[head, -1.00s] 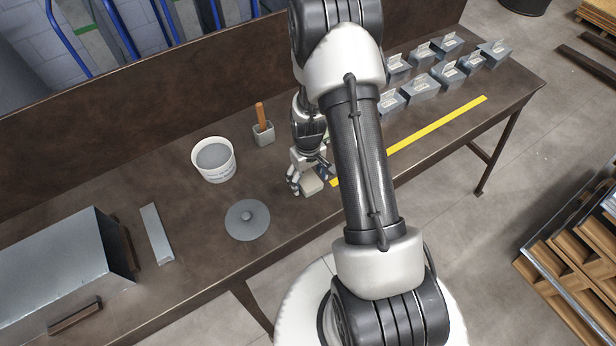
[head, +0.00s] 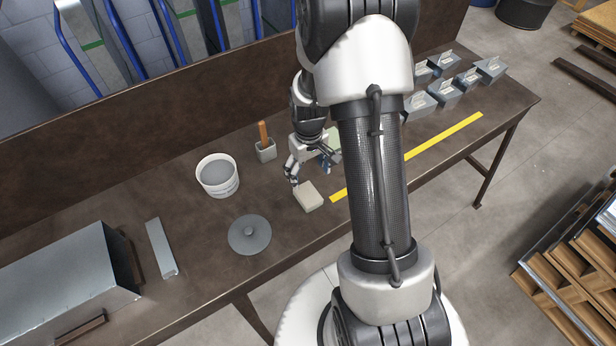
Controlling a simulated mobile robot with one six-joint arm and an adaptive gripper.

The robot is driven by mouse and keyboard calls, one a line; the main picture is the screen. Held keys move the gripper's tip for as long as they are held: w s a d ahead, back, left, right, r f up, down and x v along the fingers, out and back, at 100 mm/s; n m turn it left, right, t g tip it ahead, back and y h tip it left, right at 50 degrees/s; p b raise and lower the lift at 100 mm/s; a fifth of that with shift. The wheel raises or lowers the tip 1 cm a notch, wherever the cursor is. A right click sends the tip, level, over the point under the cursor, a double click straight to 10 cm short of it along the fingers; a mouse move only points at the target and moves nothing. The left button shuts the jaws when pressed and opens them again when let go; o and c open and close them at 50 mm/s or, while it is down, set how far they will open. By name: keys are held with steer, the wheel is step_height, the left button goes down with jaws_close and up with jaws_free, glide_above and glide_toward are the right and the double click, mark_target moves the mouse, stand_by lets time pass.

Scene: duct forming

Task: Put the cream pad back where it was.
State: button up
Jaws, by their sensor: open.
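The cream pad (head: 308,196) lies flat on the brown bench, right of the grey round lid and close to the left end of the yellow strip. My gripper (head: 308,172) is open and empty, just behind and above the pad, apart from it. A pale green item (head: 333,140) shows partly behind my gripper; my arm hides the rest of it.
A white tub (head: 217,176), a grey lid (head: 250,235) and a small holder with an orange handle (head: 265,149) stand left of my gripper. A yellow strip (head: 440,140) and several grey metal pieces (head: 445,92) are at right. A large metal duct (head: 65,280) lies at left.

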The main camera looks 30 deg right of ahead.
steer(key=s+a+r+t, duration=0.1)
steer(key=s+a+r, duration=0.25)
steer(key=r, duration=0.65)
steer(key=s+a+r+t, duration=0.15)
steer(key=a+r, duration=0.25)
steer(key=r, duration=0.6)
steer(key=s+a+r+t, duration=0.1)
steer(key=s+a+r, duration=0.1)
steer(key=s+r, duration=0.2)
steer(key=s+a+r+t, duration=0.1)
steer(key=s+a+r, duration=0.2)
steer(key=s, duration=0.7)
steer(key=shift+s+r, duration=0.2)
steer(key=shift+r, duration=0.5)
step_height(320, 180, down, 2)
steer(key=shift+f+b, duration=0.1)
steer(key=shift+b, duration=1.05)
